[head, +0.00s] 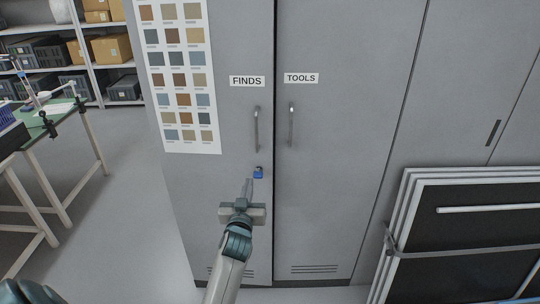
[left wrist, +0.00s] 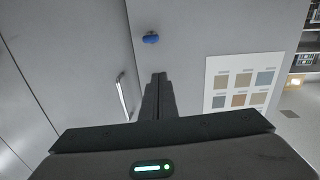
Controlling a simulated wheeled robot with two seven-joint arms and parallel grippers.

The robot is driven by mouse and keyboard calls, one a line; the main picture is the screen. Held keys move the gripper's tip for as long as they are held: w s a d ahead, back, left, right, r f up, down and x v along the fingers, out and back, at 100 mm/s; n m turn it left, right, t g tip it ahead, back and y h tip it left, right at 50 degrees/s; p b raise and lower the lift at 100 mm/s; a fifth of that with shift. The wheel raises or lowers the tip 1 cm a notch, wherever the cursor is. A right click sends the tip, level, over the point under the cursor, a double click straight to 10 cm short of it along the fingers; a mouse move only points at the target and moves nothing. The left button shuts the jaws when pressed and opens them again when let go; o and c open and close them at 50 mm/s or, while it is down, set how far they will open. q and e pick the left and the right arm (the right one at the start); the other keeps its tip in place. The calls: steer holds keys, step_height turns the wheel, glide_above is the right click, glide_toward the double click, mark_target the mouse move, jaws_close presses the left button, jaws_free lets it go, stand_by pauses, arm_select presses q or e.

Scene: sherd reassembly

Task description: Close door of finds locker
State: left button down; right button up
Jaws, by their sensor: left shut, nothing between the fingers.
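The finds locker door (head: 238,120) is the grey door labelled FINDS, with a colour chart on its left part and a vertical bar handle (head: 256,129) near its right edge. It stands flush or nearly flush beside the TOOLS door (head: 325,160); a dark seam runs between them, and I cannot tell whether it is fully closed. A small blue piece (head: 258,172) sits below the handle and also shows in the left wrist view (left wrist: 151,39). My left gripper (head: 249,183) is shut and empty, its tips pointing at the door just below-left of the blue piece. Contact cannot be told.
Framed dark boards (head: 460,235) lean against the lockers at the right. A green-topped table (head: 60,125) stands at the left, with shelves of boxes (head: 108,48) behind it. The floor (head: 130,215) between table and locker is clear.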

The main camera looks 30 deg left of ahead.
arm_select(q)
steer(key=shift+s+r, duration=0.4)
steer(key=shift+s, duration=0.05)
steer(key=shift+w, duration=0.15)
steer(key=p, duration=0.3)
glide_toward(253, 154)
steer(key=x, duration=0.4)
steer(key=shift+w, duration=0.35)
steer(key=shift+x, duration=0.95)
steer(key=shift+f, duration=0.1)
